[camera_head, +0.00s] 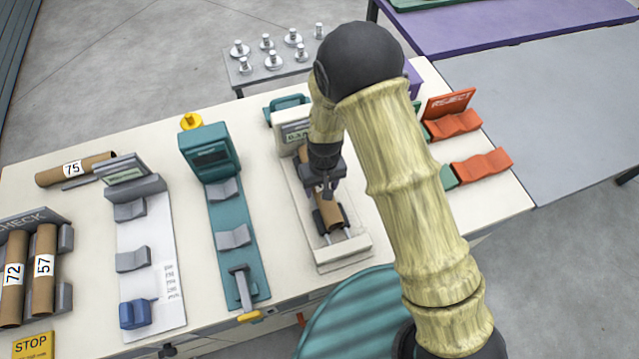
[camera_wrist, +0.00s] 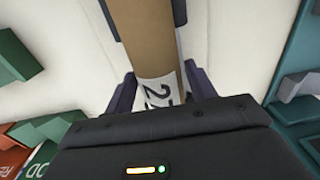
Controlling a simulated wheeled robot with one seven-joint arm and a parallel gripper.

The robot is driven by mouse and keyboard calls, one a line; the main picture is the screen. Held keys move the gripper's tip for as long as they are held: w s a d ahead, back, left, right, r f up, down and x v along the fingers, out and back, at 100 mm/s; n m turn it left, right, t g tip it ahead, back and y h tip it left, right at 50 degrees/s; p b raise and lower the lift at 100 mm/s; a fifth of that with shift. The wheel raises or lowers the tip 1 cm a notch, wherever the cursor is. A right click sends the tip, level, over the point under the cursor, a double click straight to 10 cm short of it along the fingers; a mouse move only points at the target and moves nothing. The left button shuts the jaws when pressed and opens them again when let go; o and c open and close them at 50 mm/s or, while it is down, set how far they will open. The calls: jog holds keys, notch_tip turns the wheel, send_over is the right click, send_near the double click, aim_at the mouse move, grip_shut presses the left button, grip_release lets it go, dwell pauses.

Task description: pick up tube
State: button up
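A brown cardboard tube (camera_head: 329,214) lies on the cradle of the white weighing station (camera_head: 345,250) with a small display, in the middle of the bench. My gripper (camera_head: 327,191) is over this tube, pointing down. In the wrist view the tube (camera_wrist: 150,40) runs between the two fingers of my gripper (camera_wrist: 161,75), one on each side. A white label with dark digits, partly hidden by the gripper body, shows on it. The fingers are close to the tube's sides; whether they press on it cannot be told.
Tube 75 (camera_head: 75,169) lies at the back left. Tubes 72 (camera_head: 13,275) and 57 (camera_head: 43,270) lie in the check rack. A teal station (camera_head: 215,165) stands left of my gripper, red reject cradles (camera_head: 480,166) right. Metal pieces stand on a grey table (camera_head: 285,72) behind.

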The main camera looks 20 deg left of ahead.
jog(key=c, duration=0.7)
jog(key=shift+r, duration=0.15)
jog(key=shift+c, duration=0.2)
notch_tip(320, 180, up, 18)
jog(key=b, duration=0.2)
jog(key=shift+b, duration=0.3)
jog(key=shift+f, duration=0.2)
